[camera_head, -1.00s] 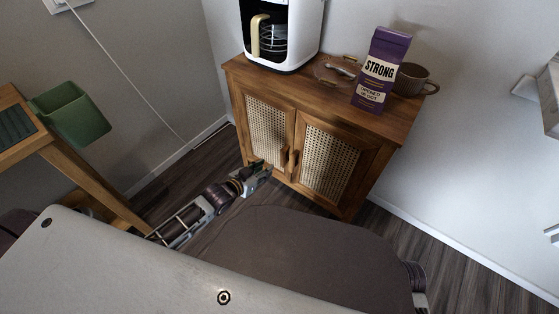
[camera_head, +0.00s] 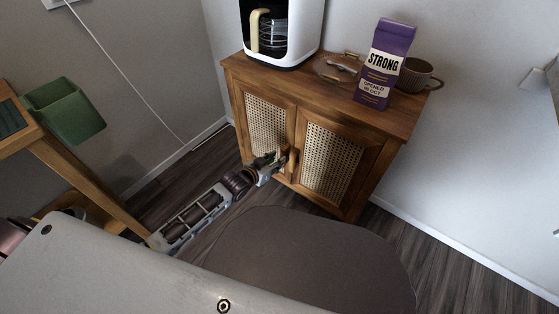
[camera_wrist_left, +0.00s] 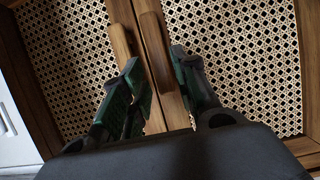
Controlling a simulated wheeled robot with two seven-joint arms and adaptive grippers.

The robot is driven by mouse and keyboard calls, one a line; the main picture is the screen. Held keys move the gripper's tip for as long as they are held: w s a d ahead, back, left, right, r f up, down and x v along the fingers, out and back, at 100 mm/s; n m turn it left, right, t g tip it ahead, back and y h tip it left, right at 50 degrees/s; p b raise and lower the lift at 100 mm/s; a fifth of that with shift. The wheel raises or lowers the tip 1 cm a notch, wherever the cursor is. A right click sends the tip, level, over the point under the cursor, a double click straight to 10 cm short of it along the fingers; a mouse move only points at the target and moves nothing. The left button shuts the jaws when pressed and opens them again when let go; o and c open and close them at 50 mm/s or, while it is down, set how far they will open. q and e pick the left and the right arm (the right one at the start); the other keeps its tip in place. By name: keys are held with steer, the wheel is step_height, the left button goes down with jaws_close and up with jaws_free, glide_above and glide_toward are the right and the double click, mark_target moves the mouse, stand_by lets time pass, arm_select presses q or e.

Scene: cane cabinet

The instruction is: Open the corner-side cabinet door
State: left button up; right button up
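The wooden cabinet has two cane-panelled doors. The left, corner-side door (camera_head: 265,125) and the right door (camera_head: 326,160) both look closed. My left gripper (camera_head: 272,162) is in front of the meeting edges, low by the handles. In the left wrist view its green-padded fingers (camera_wrist_left: 160,85) are apart. The right door's wooden handle (camera_wrist_left: 158,55) shows between them. The left door's handle (camera_wrist_left: 119,42) runs down behind the left fingertip. Contact with either handle cannot be told. The right door's handle also shows in the head view (camera_head: 293,160). My right gripper is not in view.
A wooden table with a green bin (camera_head: 65,110) is at left. Floor (camera_head: 165,185) shows between table and cabinet.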

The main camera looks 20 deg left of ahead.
arm_select(q)
steer(key=shift+b+x, duration=0.6)
steer(key=shift+x, duration=1)
jaws_close()
